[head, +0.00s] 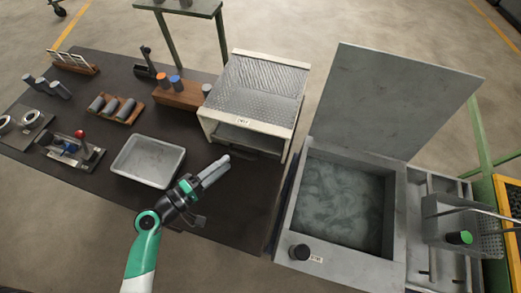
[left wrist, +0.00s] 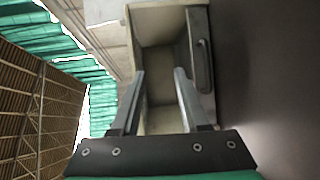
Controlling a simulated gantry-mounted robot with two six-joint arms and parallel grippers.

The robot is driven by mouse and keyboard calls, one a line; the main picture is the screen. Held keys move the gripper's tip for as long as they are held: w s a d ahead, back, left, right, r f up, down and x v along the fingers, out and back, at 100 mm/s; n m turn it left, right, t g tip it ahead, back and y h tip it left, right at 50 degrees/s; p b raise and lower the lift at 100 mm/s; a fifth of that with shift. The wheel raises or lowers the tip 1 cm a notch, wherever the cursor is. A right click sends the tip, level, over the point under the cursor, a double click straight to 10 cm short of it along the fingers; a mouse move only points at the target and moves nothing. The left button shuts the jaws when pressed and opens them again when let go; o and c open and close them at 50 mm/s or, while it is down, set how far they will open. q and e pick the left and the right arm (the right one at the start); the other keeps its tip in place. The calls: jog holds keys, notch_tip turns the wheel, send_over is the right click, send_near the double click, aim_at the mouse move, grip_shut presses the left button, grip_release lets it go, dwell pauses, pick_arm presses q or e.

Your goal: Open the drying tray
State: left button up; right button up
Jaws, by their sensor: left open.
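The drying unit (head: 206,120) is a pale cabinet with a sloped perforated metal top, at the back right of the dark table. A small label sits on its front edge, above a dark front opening with a tray front and dark handle (head: 250,152) low down. My left gripper (head: 224,163) is just in front and to the left of that front, open and empty. In the left wrist view, the open fingers (left wrist: 159,100) point towards a pale recessed box (left wrist: 155,25). The dark handle (left wrist: 203,62) there lies right of the fingers, apart from them. My right gripper is out of view.
A shallow grey tray (head: 148,178) lies left of my left gripper. A grey tank (head: 398,247) with its lid (head: 390,100) raised stands right of the table. Wooden racks with small cylinders (head: 178,93) occupy the table's left and back.

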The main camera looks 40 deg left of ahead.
pick_arm(q)
jog(key=n+g+y+b, duration=0.1)
jog(key=n+y+b, duration=0.1)
jog(key=b, duration=0.1)
send_near(239, 163)
jog(key=s+r, duration=0.2)
jog(key=r, duration=0.1)
jog(key=shift+s+r, duration=0.1)
jog(key=shift+r, duration=0.1)
jog(key=shift+w+a+r, duration=0.1)
jog(key=shift+w+r, duration=0.15)
jog(key=shift+w, duration=0.25)
jog(key=w, duration=0.3)
jog(key=w+f, duration=0.1)
jog(key=w, duration=0.3)
jog(key=w+f, duration=0.1)
jog(key=w, duration=0.3)
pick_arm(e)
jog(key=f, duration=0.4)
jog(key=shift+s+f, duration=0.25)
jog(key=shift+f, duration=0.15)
pick_arm(q)
grip_shut()
